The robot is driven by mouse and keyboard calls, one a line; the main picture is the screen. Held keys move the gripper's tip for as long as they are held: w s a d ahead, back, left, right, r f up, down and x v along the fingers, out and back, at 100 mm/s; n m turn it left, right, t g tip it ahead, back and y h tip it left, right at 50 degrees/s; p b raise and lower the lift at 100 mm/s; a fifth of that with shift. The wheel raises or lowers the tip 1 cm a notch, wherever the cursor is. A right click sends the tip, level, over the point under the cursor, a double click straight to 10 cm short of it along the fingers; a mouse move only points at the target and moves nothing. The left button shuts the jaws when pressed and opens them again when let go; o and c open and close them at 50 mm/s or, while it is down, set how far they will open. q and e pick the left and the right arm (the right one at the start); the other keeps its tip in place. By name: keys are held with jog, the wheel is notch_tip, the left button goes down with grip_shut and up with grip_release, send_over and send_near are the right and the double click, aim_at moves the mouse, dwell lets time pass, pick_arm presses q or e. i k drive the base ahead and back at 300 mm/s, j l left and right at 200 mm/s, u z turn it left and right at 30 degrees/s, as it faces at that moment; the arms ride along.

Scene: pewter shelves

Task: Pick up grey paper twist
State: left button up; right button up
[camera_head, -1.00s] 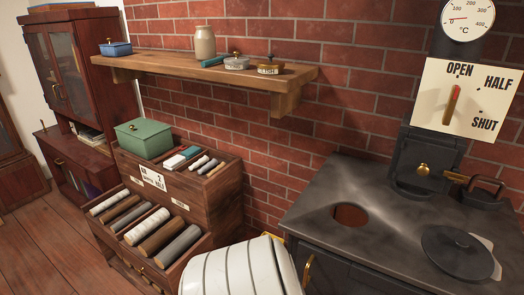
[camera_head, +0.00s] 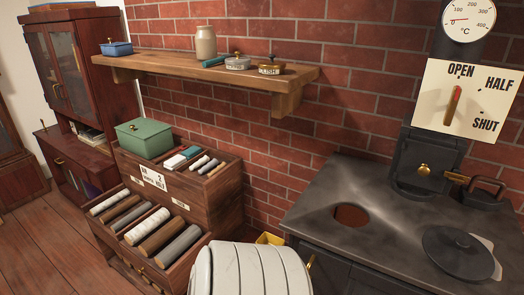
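Neither of my grippers shows in the head view. A grey roll (camera_head: 178,246) lies at the right end of the open lower drawer (camera_head: 206,244) of the wooden cabinet, beside brown and white rolls. A small dark grey roll (camera_head: 208,166) lies in the cabinet's top tray among other small rolls. I cannot tell which of these, if either, is the grey paper twist. A white rounded part, likely my own arm, fills the bottom centre and hides what is behind it.
A green box (camera_head: 143,138) stands on the cabinet's left end. A wooden shelf (camera_head: 180,68) holds a blue box, a jar and tins. A black stove (camera_head: 330,200) with a round opening and loose lid (camera_head: 458,252) stands right. A yellow item (camera_head: 269,238) shows partly behind the white part.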

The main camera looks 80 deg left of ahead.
aim_at(215, 162)
jog(key=u, duration=3.05)
